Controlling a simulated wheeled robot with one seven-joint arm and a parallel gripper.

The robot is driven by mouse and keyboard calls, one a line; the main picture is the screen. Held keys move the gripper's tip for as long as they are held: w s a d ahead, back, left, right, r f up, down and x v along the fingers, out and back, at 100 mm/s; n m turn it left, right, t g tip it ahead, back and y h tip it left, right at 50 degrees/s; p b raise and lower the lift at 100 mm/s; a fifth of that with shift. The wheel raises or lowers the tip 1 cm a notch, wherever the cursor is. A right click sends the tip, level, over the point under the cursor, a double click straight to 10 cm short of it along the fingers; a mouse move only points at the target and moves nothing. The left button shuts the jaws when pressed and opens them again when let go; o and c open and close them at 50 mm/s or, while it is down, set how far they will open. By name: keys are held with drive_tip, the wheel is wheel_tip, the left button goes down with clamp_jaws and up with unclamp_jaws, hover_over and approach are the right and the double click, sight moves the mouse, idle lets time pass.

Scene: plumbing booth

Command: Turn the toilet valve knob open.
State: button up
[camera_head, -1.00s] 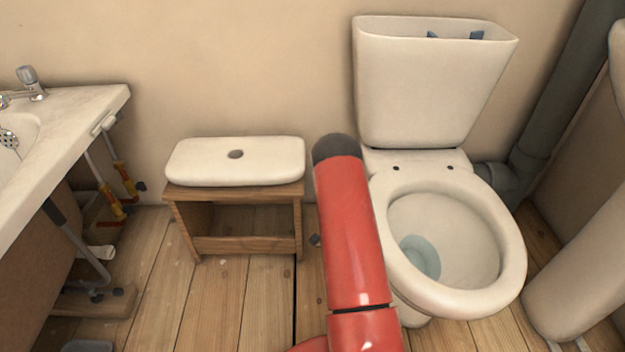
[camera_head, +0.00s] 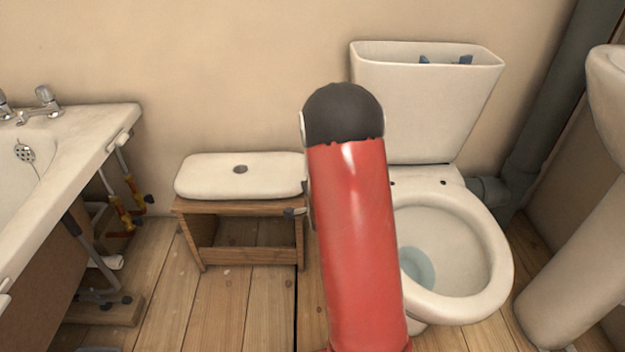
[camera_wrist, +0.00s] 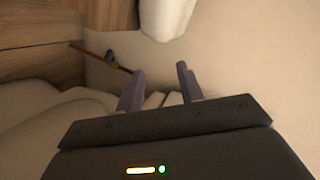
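The fitting lies beyond the left fingertip, with no visible contact. The white toilet (camera_head: 440,255) with its open cistern (camera_head: 425,105) stands against the back wall in the head view. My red arm hides the area left of the toilet there, and the valve does not show.
A wooden stool (camera_head: 240,208) with a white lid (camera_head: 238,176) on top stands left of my arm. A bath (camera_head: 75,150) with taps is at the far left. A pedestal basin (camera_head: 580,250) and grey waste pipe (camera_head: 550,110) are at the right. Floorboards (camera_head: 215,300) in front are clear.

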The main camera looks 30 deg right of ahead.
drive_tip(key=shift+s+a+r+n, duration=0.1)
drive_tip(key=shift+a+r+n, duration=0.2)
drive_tip(key=shift+r, duration=0.35)
drive_tip(key=shift+s+a+r+n, duration=0.1)
drive_tip(key=shift+a+r, duration=0.25)
drive_tip(key=shift+r, duration=0.25)
